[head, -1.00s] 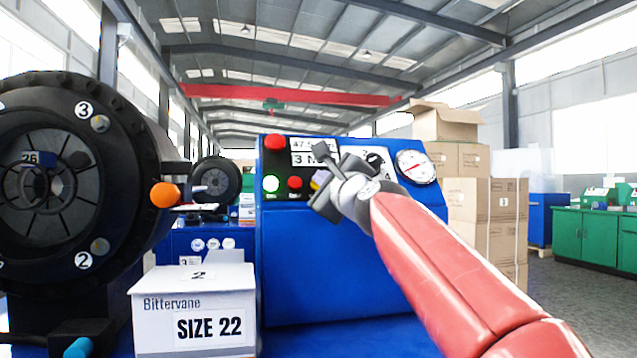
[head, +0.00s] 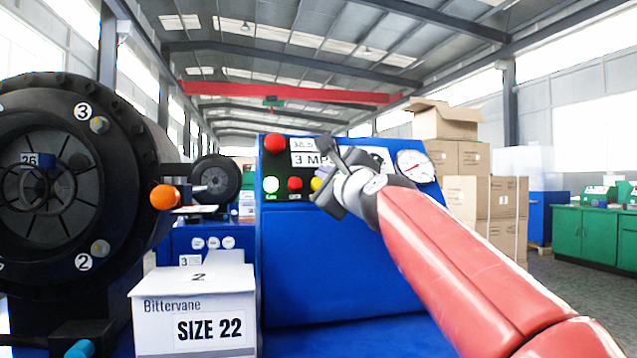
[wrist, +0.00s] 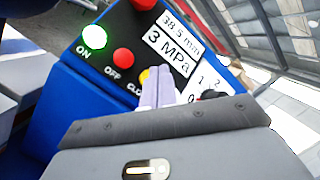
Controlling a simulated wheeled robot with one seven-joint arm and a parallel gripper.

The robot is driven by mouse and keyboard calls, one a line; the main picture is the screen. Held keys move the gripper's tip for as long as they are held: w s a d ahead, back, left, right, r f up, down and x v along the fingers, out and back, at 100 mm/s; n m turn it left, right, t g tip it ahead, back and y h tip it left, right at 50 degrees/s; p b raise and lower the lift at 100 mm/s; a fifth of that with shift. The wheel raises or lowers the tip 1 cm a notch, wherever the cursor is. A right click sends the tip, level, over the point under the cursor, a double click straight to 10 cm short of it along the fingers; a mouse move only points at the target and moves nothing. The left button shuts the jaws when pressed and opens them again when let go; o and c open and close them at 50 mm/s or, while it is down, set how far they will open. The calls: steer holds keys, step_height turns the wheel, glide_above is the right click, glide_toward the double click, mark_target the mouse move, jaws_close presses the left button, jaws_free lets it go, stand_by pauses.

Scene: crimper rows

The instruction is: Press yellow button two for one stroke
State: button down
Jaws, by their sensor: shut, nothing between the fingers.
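The blue crimper's sloped panel (head: 340,265) carries a yellow button (head: 316,184), partly hidden behind my gripper (head: 322,171) in the head view. In the wrist view the yellow button (wrist: 145,75) shows as a sliver at the left of my shut, pale lavender fingertips (wrist: 158,78). Its label reads "CLO" before the fingers cover it. My fingertips are at the button; I cannot tell whether they touch it. The display (wrist: 172,42) reads 38.5 mm and 3 MPa. My gripper is shut and empty.
A lit green ON button (wrist: 94,37), a red OFF button (wrist: 123,56) and a larger red button (head: 274,143) are nearby. A dial (wrist: 212,94) and a gauge (head: 415,166) lie right. A SIZE 22 box (head: 195,305) and black crimping head (head: 60,190) stand left.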

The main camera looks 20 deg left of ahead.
steer(key=s+d+r, duration=0.1)
steer(key=s+d+r+p, duration=0.1)
steer(key=s, duration=0.1)
steer(key=shift+s+r, duration=0.15)
steer(key=shift+r, duration=0.15)
steer(key=shift+d, duration=0.1)
stand_by(1.0)
